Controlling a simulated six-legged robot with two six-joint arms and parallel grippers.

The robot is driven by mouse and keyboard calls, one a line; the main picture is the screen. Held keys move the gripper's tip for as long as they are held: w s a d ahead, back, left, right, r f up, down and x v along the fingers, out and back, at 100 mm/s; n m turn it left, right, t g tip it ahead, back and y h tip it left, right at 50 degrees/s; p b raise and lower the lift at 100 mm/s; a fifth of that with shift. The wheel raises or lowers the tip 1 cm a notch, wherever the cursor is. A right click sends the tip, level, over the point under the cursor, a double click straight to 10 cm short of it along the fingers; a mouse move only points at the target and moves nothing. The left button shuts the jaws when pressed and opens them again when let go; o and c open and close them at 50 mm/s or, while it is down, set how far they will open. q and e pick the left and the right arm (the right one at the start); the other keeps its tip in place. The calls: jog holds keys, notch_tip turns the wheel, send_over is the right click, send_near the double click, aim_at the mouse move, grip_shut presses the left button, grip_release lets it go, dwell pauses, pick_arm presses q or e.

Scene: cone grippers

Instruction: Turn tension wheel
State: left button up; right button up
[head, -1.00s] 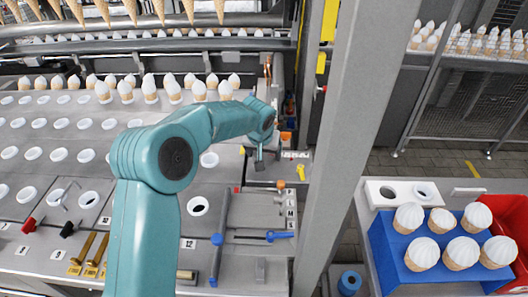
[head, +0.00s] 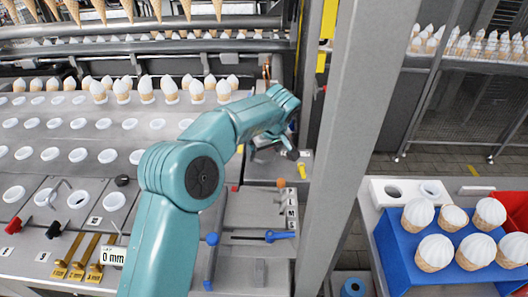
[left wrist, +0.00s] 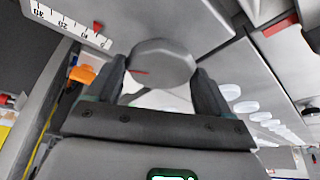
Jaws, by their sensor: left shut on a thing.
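The tension wheel (left wrist: 160,60) looks like a grey disc with a short red mark on its face in the left wrist view. My left gripper (left wrist: 158,78) has one dark finger on each side of it and is shut on it. In the head view my left gripper (head: 272,146) is at the far right end of the machine bed, close to the upright post. The wheel is not clearly visible there, as my own arm and gripper cover that spot. My right gripper is in neither view.
A thick grey post (head: 345,140) stands just right of my left gripper. A blue-handled lever (head: 278,236) lies on the panel below. A printed scale (left wrist: 75,22) and an orange part (left wrist: 82,74) are near the wheel. A blue rack (head: 400,255) holds several cones.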

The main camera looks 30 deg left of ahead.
pick_arm(q)
jog(key=shift+w+r+n+g+p, duration=0.15)
jog(key=shift+n+g+p, duration=0.25)
jog(key=shift+n, duration=0.6)
jog(key=shift+r+n+g+y+p, duration=0.1)
jog(key=shift+n+g+y+p, duration=0.2)
jog(key=shift+n+p, duration=0.45)
jog(key=n+g+p, duration=0.1)
jog(key=n+p, duration=0.3)
jog(key=p, duration=0.2)
jog(key=n+g+p, duration=0.1)
jog(key=n+p, duration=0.2)
jog(key=p, duration=0.3)
jog(key=shift+w+r+n+g, duration=0.1)
jog(key=shift+w+n+g, duration=0.1)
jog(key=shift+n+g, duration=0.2)
jog(key=shift+f+p, duration=0.2)
jog(key=shift+p, duration=0.4)
jog(key=shift+n, duration=0.25)
jog(key=shift+f, duration=0.15)
